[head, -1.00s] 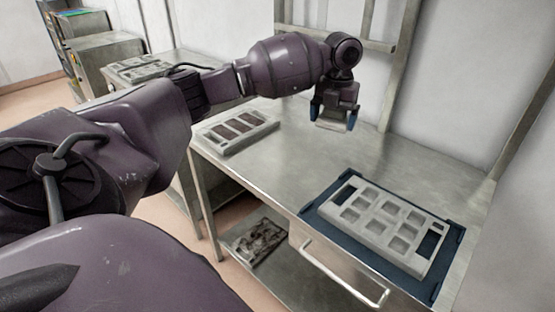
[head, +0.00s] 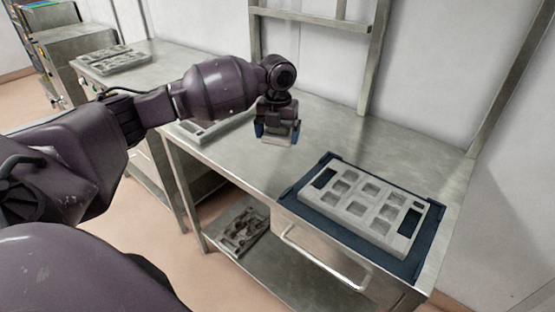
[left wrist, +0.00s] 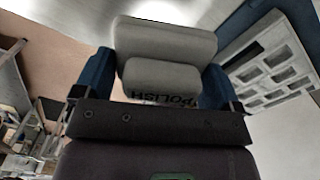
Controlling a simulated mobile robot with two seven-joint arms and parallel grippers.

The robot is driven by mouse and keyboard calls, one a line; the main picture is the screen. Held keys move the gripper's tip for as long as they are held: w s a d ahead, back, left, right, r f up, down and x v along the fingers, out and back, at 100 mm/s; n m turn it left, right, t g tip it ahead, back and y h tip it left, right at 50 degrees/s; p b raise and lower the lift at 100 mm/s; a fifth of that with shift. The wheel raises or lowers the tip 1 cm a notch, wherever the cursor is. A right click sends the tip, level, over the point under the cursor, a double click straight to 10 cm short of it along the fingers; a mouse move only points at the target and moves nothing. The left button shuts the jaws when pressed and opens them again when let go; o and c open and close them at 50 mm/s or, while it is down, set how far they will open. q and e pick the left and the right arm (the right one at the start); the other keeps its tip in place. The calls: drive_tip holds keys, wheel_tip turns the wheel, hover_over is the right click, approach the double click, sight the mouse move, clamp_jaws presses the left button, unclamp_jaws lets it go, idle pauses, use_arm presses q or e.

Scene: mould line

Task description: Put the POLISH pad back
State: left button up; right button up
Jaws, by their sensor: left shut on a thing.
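My left gripper (head: 277,131) is shut on the POLISH pad (head: 278,141), a pale grey block, and holds it above the steel table (head: 325,123). In the left wrist view the pad (left wrist: 164,75) sits between the blue fingers, with the word POLISH on its near face. A grey tray (head: 212,130) with compartments lies at the table's left end, partly hidden behind my arm. A grey mould plate (head: 364,205) with several square pockets lies on a blue mat (head: 413,264) at the right. My right gripper is not in view.
A metal frame (head: 372,60) rises behind the table. A lower shelf (head: 262,265) holds a dark part tray (head: 240,228). A side table at the back left carries another pocketed tray (head: 113,60). The table middle is clear.

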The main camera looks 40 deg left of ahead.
sight(277, 167)
use_arm(q)
wheel_tip(277, 167, down, 2)
drive_tip(key=shift+f, duration=0.9)
drive_tip(key=shift+f+b, duration=0.35)
drive_tip(key=shift+f, duration=2)
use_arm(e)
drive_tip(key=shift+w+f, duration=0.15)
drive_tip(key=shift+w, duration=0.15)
use_arm(q)
drive_tip(key=shift+f, duration=0.2)
drive_tip(key=o, duration=0.5)
drive_tip(key=shift+o, duration=0.2)
drive_tip(key=shift+r, duration=0.1)
